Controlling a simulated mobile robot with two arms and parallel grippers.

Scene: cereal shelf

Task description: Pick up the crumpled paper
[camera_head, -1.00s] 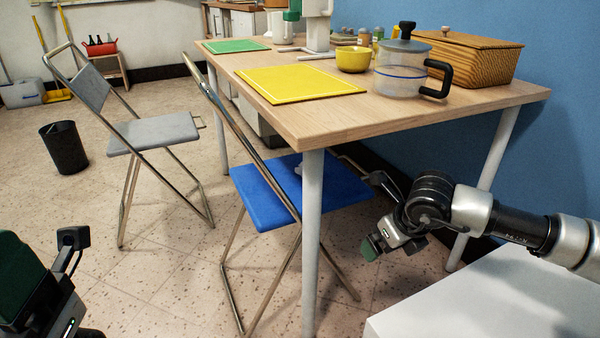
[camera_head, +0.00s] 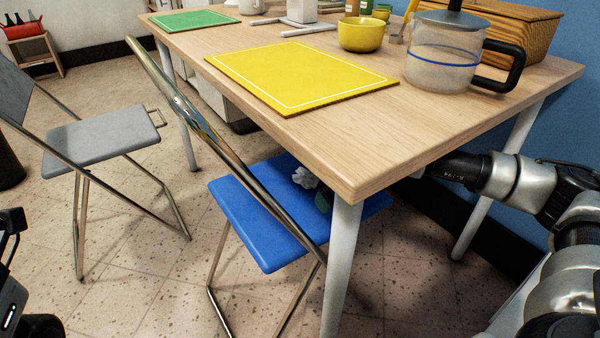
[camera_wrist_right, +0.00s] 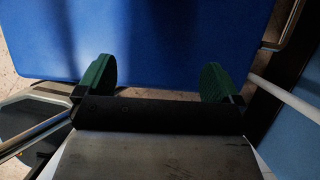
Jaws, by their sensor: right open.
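The crumpled paper (camera_head: 305,178) is a small white wad on the seat of the blue folding chair (camera_head: 255,225), near the table's front edge. My right arm reaches under the table from the right, and the table hides most of its gripper. A green fingertip of the right gripper (camera_head: 323,202) shows just beside the paper. In the right wrist view the right gripper (camera_wrist_right: 158,80) is open, its two green fingertips apart over the blue seat. The paper is not visible in that view. Part of my left gripper assembly (camera_head: 10,285) is at the left edge; its fingers cannot be made out.
The wooden table (camera_head: 330,150) overhangs the blue seat, with a white leg (camera_head: 342,265) close by. A yellow mat (camera_head: 300,75), yellow bowl (camera_head: 361,35) and glass pot (camera_head: 440,58) are on top. A grey folding chair (camera_head: 100,140) stands left.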

